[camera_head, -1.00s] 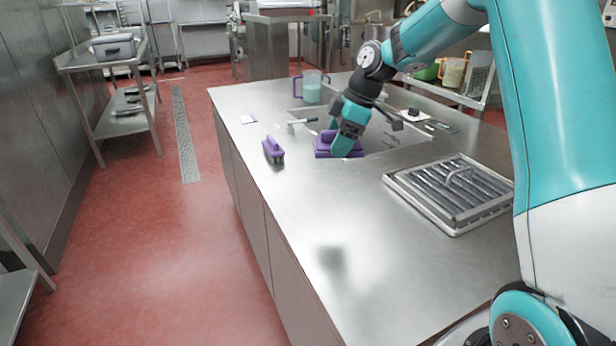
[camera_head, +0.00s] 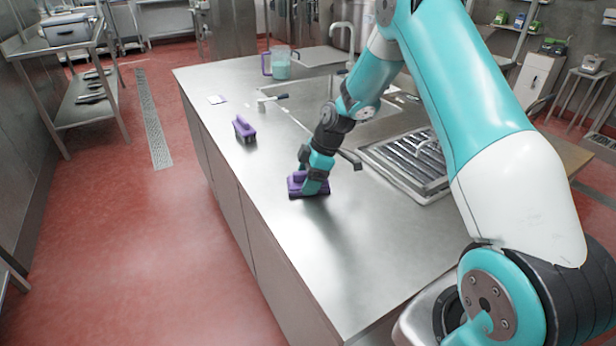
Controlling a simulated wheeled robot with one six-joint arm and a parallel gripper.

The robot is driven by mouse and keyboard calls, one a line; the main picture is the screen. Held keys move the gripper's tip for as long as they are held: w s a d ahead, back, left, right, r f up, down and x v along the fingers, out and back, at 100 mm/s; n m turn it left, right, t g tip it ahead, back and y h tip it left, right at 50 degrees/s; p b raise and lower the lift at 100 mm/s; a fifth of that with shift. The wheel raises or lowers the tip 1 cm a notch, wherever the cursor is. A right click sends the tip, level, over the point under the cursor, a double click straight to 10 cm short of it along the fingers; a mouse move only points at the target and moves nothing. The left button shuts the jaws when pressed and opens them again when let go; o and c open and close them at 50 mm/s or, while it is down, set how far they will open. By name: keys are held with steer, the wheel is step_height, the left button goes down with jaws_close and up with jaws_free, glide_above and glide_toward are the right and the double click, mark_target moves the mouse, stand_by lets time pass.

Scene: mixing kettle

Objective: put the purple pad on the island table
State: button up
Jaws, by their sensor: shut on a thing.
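The purple pad (camera_head: 295,187) is a flat block with a handle on top, at the middle of the island table (camera_head: 340,250). My gripper (camera_head: 311,186) is shut on the pad from above and covers part of it. The pad is level and at or very close to the steel top; I cannot tell whether it touches. A second purple brush-like block (camera_head: 244,130) stands apart on the table, further back and to the left.
A sink (camera_head: 345,105) and a ribbed steel drain tray (camera_head: 410,160) lie behind and to the right. A jug (camera_head: 280,65), a squeegee-like tool (camera_head: 270,101) and a small white card (camera_head: 217,99) are on the far part. The near tabletop is clear.

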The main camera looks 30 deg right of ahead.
steer(key=shift+f, duration=0.1)
steer(key=o, duration=0.8)
steer(key=b+v, duration=0.1)
steer(key=v, duration=1.1)
steer(key=s+a+r+m, duration=0.1)
steer(key=s+a+r, duration=0.35)
steer(key=a, duration=0.25)
steer(key=s+a+r+m, duration=0.1)
steer(key=s+a+r, duration=0.35)
steer(key=a, duration=0.25)
steer(key=s+a+m, duration=0.1)
steer(key=s+a, duration=0.2)
steer(key=s, duration=0.4)
steer(key=s+a+r+m+g, duration=0.1)
steer(key=s+a+m, duration=0.1)
steer(key=s, duration=0.5)
steer(key=s+a+m, duration=0.1)
steer(key=s+a, duration=0.3)
steer(key=s, duration=0.3)
steer(key=shift+r+g, duration=0.4)
